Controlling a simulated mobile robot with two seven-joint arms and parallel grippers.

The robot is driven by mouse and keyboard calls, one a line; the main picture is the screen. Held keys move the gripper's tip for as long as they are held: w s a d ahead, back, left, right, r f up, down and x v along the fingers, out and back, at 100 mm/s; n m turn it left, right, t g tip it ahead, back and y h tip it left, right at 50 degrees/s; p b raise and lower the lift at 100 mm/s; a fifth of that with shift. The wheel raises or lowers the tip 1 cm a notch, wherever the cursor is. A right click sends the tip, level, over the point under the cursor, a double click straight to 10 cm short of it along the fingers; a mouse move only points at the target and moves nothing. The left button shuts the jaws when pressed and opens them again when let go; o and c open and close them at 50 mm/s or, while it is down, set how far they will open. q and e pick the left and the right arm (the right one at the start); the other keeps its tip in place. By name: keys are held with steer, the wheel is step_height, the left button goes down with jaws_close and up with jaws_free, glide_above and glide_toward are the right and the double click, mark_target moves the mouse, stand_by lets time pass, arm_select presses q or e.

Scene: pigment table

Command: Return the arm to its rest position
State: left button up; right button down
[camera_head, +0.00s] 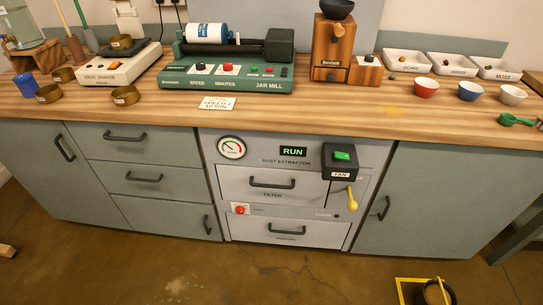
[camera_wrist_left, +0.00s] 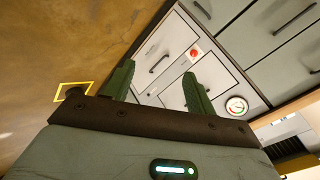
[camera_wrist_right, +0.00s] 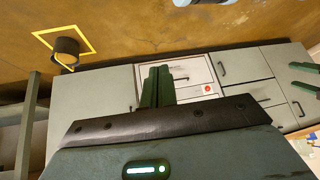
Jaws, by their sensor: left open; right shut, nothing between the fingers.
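Neither gripper shows in the head view. My left gripper (camera_wrist_left: 158,80) is open and empty in the left wrist view, its two green fingers wide apart. Beyond them is the grey dust extractor panel, far off and apart from the fingers. My right gripper (camera_wrist_right: 157,72) is shut and empty in the right wrist view, its fingers side by side before the cabinet fronts. My left gripper's two green fingers also show at the right edge of the right wrist view (camera_wrist_right: 306,77).
The wooden worktop (camera_head: 290,108) carries the green jar mill (camera_head: 225,75), a wooden grinder (camera_head: 333,48), small bowls and white trays. Below are the dust extractor (camera_head: 285,195), with RUN lit, and closed drawers. A dark bin (camera_head: 434,294) stands on a yellow floor square. The floor in front is mostly clear.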

arm_select(q)
steer(key=s+r+n+h+p, duration=0.1)
steer(key=s+r+n+p, duration=0.7)
steer(key=r, duration=0.5)
steer(key=s+n, duration=0.1)
steer(key=n, duration=0.1)
steer(key=shift+s+n+g+h, duration=0.15)
steer(key=shift+n+g+h, duration=0.15)
steer(key=shift+n, duration=0.1)
arm_select(e)
steer(key=w+r+t, duration=0.2)
steer(key=w+r, duration=0.4)
steer(key=r, duration=0.5)
steer(key=shift+w+a+r, duration=0.15)
steer(key=shift+a+r, duration=0.05)
steer(key=shift+r, duration=0.15)
